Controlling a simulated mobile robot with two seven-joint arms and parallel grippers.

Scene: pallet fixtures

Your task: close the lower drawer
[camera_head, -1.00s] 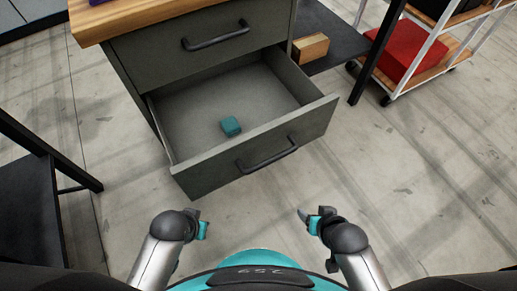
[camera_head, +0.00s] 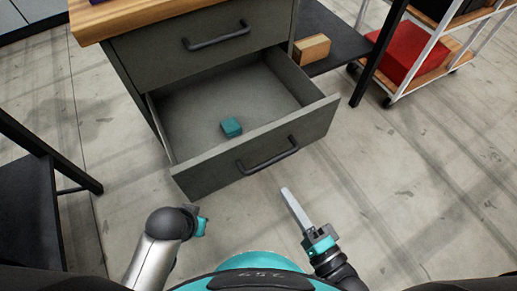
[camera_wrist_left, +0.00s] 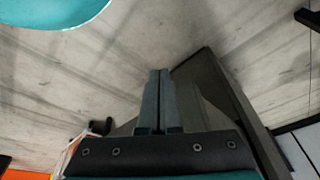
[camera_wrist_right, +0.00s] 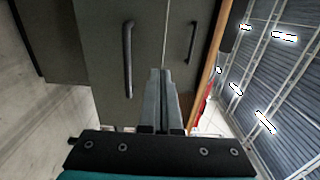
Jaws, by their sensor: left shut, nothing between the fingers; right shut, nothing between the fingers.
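The lower drawer (camera_head: 262,152) of the grey cabinet is pulled well out, with a dark bar handle (camera_head: 268,157) on its front. A small teal block (camera_head: 231,127) lies inside it. My right gripper (camera_head: 286,191) is shut and empty, its fingers pointing at the drawer front from a short way off; the shut fingers also show in the right wrist view (camera_wrist_right: 160,72), with a handle (camera_wrist_right: 128,60) ahead. My left gripper is low at the left in the head view, its fingers hidden there; in the left wrist view its fingers (camera_wrist_left: 159,72) are shut and empty.
The closed upper drawer (camera_head: 200,50) sits above, under a wooden top (camera_head: 140,18). A wooden block (camera_head: 311,48) lies on a dark shelf (camera_head: 345,45) to the right. A cart with a red box (camera_head: 408,55) stands beyond. A dark frame (camera_head: 30,180) is at left. Floor in front is clear.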

